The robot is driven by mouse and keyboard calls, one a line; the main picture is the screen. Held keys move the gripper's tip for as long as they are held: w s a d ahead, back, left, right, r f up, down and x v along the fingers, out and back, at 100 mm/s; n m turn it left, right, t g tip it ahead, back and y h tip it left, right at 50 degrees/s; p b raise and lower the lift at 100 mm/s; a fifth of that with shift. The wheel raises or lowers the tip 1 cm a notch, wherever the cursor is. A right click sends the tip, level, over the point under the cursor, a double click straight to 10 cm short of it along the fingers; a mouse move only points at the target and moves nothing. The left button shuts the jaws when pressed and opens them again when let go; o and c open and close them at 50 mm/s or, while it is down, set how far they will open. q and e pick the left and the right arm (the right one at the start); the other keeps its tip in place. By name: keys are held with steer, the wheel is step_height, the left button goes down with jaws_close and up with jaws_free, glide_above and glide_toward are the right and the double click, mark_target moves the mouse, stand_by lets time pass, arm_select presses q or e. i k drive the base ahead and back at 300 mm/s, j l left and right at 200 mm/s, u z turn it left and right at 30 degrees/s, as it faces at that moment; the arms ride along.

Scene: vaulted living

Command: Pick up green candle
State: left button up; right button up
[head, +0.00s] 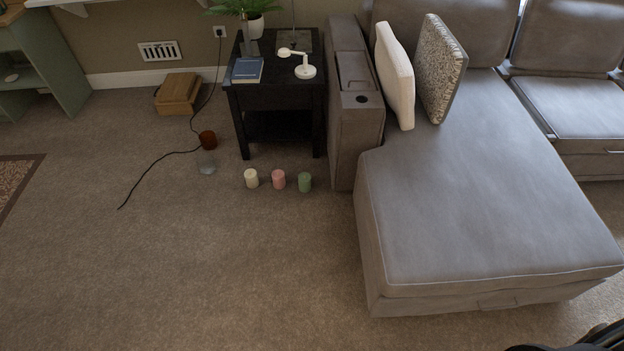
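The green candle (304,182) stands upright on the carpet, at the right end of a short row. A pink candle (278,180) stands just left of it, and a cream candle (251,178) is left of that, with small gaps between them. The green candle is in front of the black side table and close to the sofa's left side. Neither gripper's fingers can be seen. Only a dark part of my own body shows at the bottom right corner.
The grey sofa (480,210) fills the right side. The black side table (278,97) holds a blue book (247,70), a white lamp (304,70) and a plant. An amber glass (208,140), a clear glass (206,164) and a black cord lie left. The front-left carpet is clear.

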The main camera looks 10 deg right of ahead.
mark_target(304, 178)
steer(key=i+j+z, duration=0.65)
steer(key=j, duration=0.35)
steer(key=i+j+z, duration=0.25)
steer(key=k+j, duration=0.05)
steer(key=j, duration=0.05)
